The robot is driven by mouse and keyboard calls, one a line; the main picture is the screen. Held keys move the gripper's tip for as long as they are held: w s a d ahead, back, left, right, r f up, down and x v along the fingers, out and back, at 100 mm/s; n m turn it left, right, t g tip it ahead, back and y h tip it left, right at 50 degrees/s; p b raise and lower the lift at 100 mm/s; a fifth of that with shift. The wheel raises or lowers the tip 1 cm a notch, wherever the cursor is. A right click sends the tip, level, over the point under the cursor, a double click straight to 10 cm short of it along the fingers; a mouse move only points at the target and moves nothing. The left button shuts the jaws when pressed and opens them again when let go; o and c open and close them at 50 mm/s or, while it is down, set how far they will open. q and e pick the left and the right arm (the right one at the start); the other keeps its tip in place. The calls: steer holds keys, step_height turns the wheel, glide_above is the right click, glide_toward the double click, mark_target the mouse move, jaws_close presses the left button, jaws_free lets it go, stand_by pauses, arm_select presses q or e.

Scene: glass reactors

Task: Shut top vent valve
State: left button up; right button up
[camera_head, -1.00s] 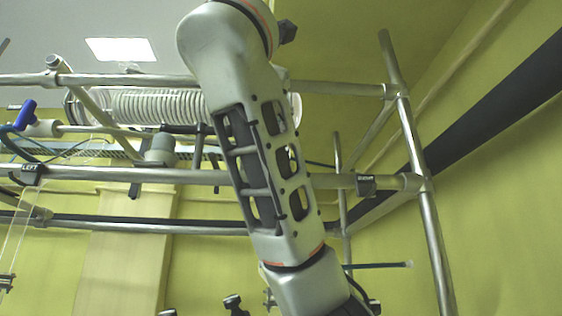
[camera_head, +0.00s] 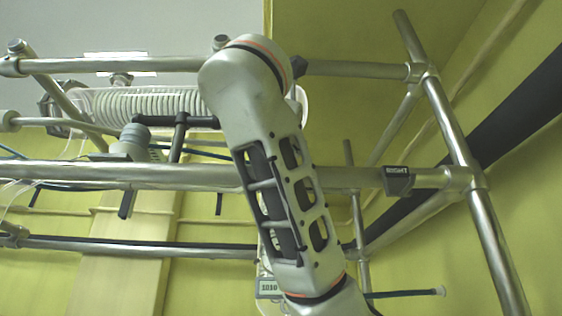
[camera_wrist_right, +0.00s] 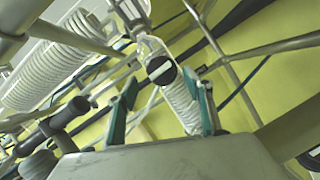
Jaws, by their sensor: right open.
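My right gripper (camera_wrist_right: 164,92) is open in the right wrist view, with its two teal-padded fingers apart. A dark round knob (camera_wrist_right: 161,70) on clear glass shows beyond and between the fingertips; I cannot tell whether it is the top vent valve. No finger is seen closed on it. A white coiled tube (camera_wrist_right: 180,100) in glass runs down behind it. In the head view my right arm crosses the middle, and its gripper is out of the picture. My left gripper is in neither view. The valve cannot be identified for certain in the head view.
Metal frame rails (camera_head: 120,174) cross the head view, one with a black tag reading RIGHT (camera_head: 397,181). A black bar handle (camera_head: 180,122) stands near a grey cap (camera_head: 131,142). Upright poles stand at right.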

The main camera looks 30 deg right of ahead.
steer(key=p+x, duration=0.2)
steer(key=x, duration=0.3)
steer(key=shift+w+d, duration=0.1)
steer(key=shift+d, duration=0.05)
steer(key=shift+w+d+r, duration=0.1)
steer(key=shift+w, duration=0.1)
steer(key=shift+w+d, duration=0.1)
steer(key=shift+w, duration=0.05)
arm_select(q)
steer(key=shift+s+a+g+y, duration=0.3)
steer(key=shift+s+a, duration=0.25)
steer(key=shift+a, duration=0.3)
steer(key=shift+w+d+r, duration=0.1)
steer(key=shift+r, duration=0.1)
arm_select(e)
steer(key=c, duration=1.1)
